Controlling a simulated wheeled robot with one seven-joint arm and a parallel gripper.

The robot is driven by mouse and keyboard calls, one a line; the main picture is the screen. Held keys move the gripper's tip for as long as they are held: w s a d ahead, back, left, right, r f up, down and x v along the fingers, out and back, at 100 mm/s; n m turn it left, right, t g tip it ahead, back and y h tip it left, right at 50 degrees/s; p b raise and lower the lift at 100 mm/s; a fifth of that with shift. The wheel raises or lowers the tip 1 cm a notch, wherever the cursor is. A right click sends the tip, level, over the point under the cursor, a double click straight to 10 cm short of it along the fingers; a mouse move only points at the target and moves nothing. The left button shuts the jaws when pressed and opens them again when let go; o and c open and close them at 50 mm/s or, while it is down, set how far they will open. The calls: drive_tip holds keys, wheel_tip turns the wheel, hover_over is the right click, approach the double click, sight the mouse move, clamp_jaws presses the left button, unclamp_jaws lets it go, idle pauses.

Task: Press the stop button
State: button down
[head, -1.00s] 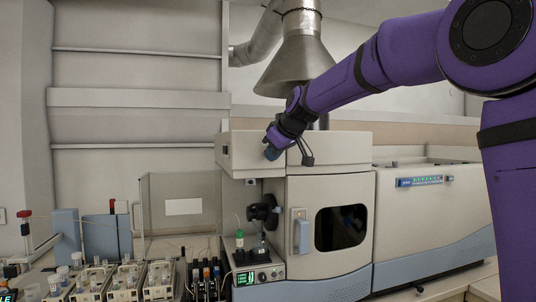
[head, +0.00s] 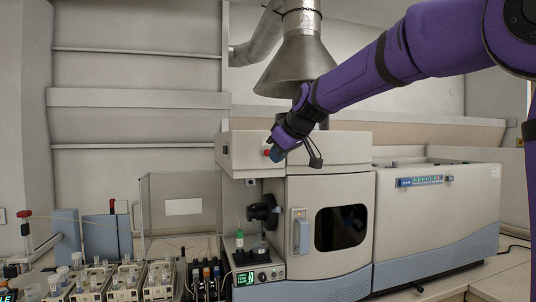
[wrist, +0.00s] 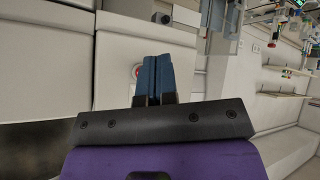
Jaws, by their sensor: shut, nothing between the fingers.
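The red stop button (head: 267,153) is on the upper front panel of the white spectrometer (head: 330,152), left of its middle. In the wrist view the red button (wrist: 138,70) shows with a pale ring, just left of the blue fingertips and partly hidden by them. My gripper (head: 277,155) is in front of the panel, just right of the button in the head view. In the wrist view my gripper (wrist: 157,62) has its blue fingers together with nothing between them. I cannot tell whether the fingertips touch the panel.
A metal exhaust hood (head: 301,60) hangs above the spectrometer. A dark-windowed door (head: 341,228) is below the panel. A clear box (head: 181,205) and several racks of bottles (head: 124,280) stand to the left.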

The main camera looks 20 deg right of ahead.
drive_tip(key=shift+s, duration=1.25)
